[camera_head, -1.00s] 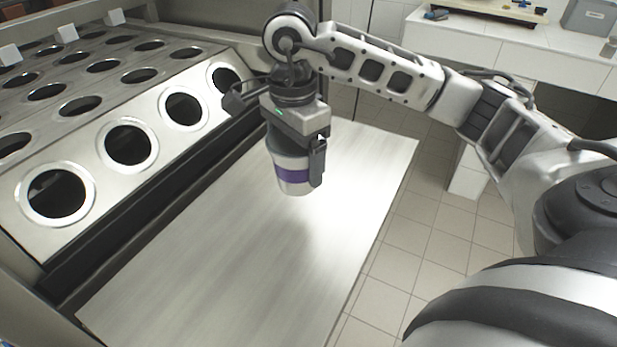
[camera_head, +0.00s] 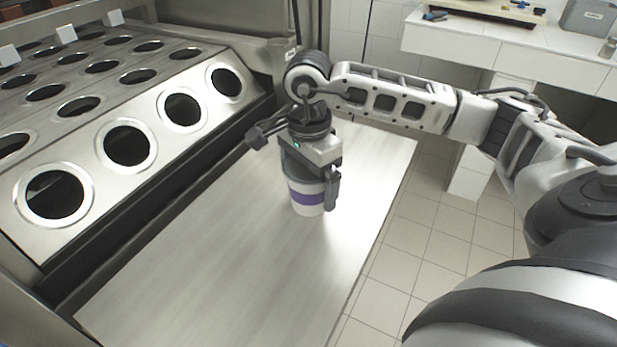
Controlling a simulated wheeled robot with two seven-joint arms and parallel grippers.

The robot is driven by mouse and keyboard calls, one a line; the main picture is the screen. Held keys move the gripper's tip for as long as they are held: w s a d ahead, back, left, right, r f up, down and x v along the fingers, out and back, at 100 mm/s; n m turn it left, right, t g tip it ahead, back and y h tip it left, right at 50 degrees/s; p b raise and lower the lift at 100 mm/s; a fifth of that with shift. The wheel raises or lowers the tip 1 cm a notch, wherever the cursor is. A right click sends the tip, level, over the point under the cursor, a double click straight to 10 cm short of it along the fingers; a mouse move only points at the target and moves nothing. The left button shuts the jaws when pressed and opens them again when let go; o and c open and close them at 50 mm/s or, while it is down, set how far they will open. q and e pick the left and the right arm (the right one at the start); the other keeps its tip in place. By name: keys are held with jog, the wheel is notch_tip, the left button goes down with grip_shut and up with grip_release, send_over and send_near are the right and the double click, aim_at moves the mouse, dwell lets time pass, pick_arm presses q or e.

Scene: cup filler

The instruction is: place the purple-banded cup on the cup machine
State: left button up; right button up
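The purple-banded cup (camera_head: 309,198) is white with a purple band and is upright under my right gripper (camera_head: 314,180). The gripper is shut on the cup from above; one dark finger shows along the cup's right side, and the other finger is hard to make out. The cup's base is over the flat pale metal surface (camera_head: 215,265); I cannot tell whether it touches. A steel unit (camera_head: 85,205) with rows of round rimmed openings stands to the left of the cup. My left gripper is not in view.
The near part of the flat surface is clear. A dark gap (camera_head: 150,235) runs between it and the steel unit. Tiled floor (camera_head: 425,235) lies to the right. A white tiled counter (camera_head: 500,45) with a grey box (camera_head: 588,17) stands at the back right.

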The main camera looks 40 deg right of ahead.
jog(key=shift+r, duration=0.35)
notch_tip(320, 180, up, 12)
jog(key=shift+f+p, duration=0.15)
jog(key=shift+p, duration=0.35)
